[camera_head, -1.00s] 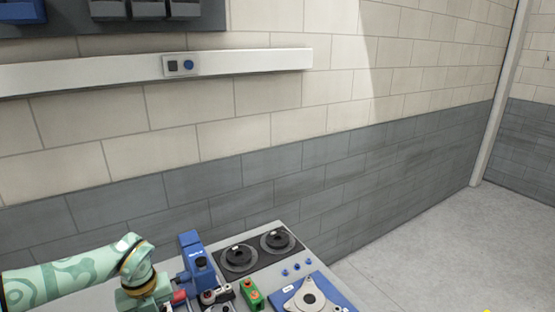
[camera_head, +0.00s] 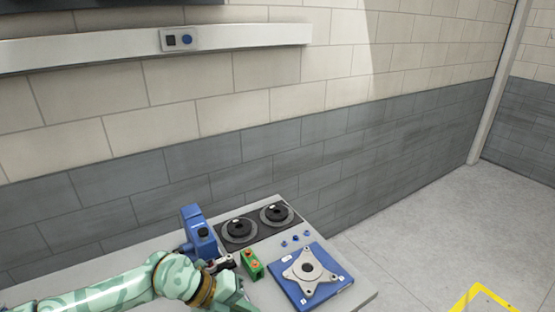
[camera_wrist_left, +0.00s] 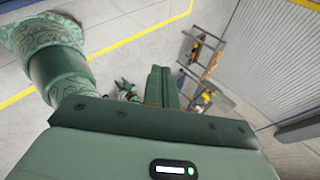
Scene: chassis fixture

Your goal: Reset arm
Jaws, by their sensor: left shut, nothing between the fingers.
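My left arm, pale green with darker patterns, comes in from the lower left in the head view. It reaches over the front of the bench, and its hand is cut off by the bottom edge. In the left wrist view my left gripper (camera_wrist_left: 162,86) is shut, its two dark green fingers together and empty. It points over open floor in that view, touching nothing that I can see.
The grey bench (camera_head: 100,275) holds a blue device (camera_head: 197,228), two black round fixtures (camera_head: 239,229), a green block (camera_head: 252,263) and a blue plate (camera_head: 326,294) with a silver flange (camera_head: 309,268). A brick wall stands behind. The wrist view shows a rack (camera_wrist_left: 205,62).

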